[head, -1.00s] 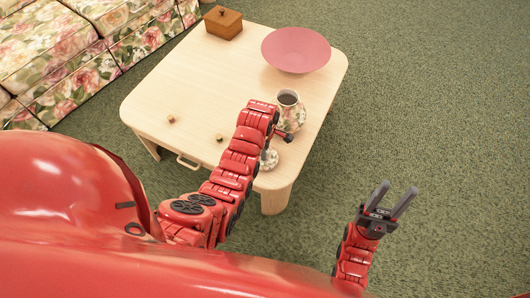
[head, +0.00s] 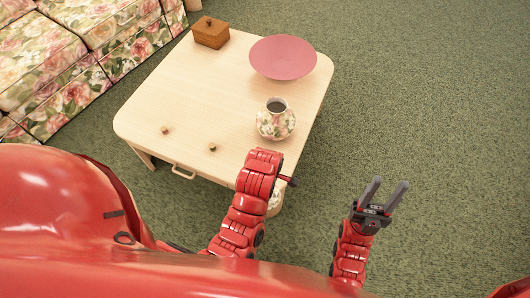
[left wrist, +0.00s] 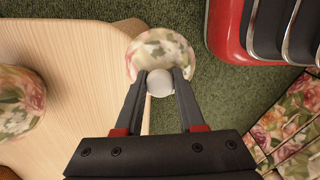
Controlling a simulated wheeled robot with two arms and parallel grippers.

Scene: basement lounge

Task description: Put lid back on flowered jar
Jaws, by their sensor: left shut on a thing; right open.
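The flowered jar (head: 276,119) stands upright and open on the near right part of the table, its dark inside showing. It also shows at the left edge of the left wrist view (left wrist: 18,100). The flowered lid (left wrist: 160,48) with its pale round knob is in the left wrist view. My left gripper (left wrist: 160,80) is shut on the knob, with the lid out past the table's edge, over the green carpet. In the head view my left arm hides most of that gripper and the lid. My right gripper (head: 384,192) is open and empty, right of the table.
The pale wooden table (head: 190,105) also bears a pink bowl (head: 283,57), a brown wooden box (head: 211,33) and two small brown knob-like things (head: 165,130) (head: 212,147). A flowered sofa (head: 90,50) is at the left. Carpet right of the table is clear.

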